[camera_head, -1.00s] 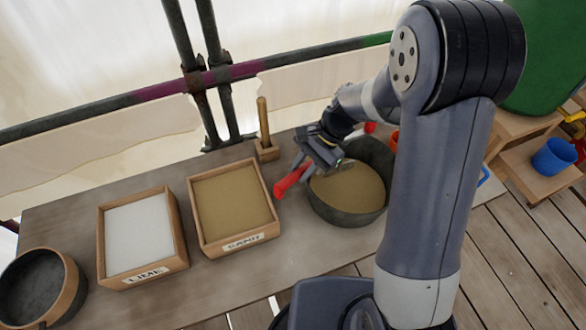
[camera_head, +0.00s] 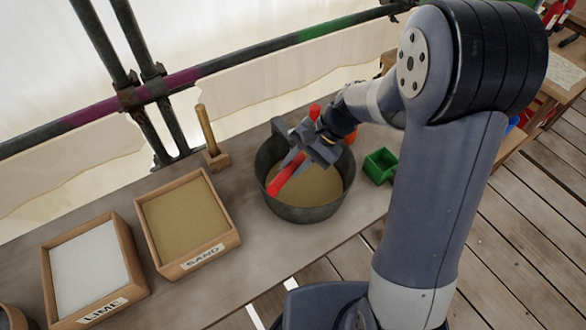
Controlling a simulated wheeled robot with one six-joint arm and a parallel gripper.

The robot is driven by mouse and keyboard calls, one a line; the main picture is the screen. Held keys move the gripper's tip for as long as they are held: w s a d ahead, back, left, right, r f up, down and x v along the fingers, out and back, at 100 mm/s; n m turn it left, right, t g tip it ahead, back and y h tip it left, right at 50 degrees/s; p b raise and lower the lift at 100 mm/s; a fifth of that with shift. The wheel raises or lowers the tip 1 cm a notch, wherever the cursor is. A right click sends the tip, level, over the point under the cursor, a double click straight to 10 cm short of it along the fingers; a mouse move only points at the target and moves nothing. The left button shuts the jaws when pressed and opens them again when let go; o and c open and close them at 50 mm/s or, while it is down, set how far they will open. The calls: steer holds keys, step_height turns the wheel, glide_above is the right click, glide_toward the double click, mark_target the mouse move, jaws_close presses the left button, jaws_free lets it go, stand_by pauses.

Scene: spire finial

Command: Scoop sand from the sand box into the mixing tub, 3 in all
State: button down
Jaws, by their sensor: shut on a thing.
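My gripper (camera_head: 318,150) is over the mixing tub, shut on a red tool, likely the scoop (camera_head: 288,176). The tool slants down to the left over the tub. I cannot tell whether it carries sand or touches the sand below. The dark round mixing tub (camera_head: 306,213) stands on the bench and has tan sand (camera_head: 315,187) in it. The arm hides part of its far right side. The wooden sand box (camera_head: 203,257), labelled SAND, is left of the tub and holds tan sand (camera_head: 185,217).
A wooden box of white lime (camera_head: 98,308) stands left of the sand box. A wooden-handled tool (camera_head: 207,130) stands upright behind. A small green container (camera_head: 380,166) is right of the tub. Scaffold poles (camera_head: 160,90) run behind the bench (camera_head: 245,235).

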steer(key=d+t+y+b, duration=0.1)
steer(key=y+b, duration=0.2)
steer(key=b, duration=0.4)
steer(key=s+f+n+t+y+b, duration=0.1)
steer(key=y+b, duration=0.3)
steer(key=b, duration=0.4)
steer(key=d+f+t+y+b, duration=0.1)
steer(key=t+y+b, duration=0.1)
steer(key=b, duration=0.6)
steer(key=shift+s+d+f+y, duration=0.2)
steer(key=shift+s+d+y, duration=0.1)
steer(key=shift+y, duration=0.4)
steer(key=shift+r+t+b, duration=0.15)
steer(key=shift+t+b, duration=0.15)
steer(key=shift+b, duration=0.05)
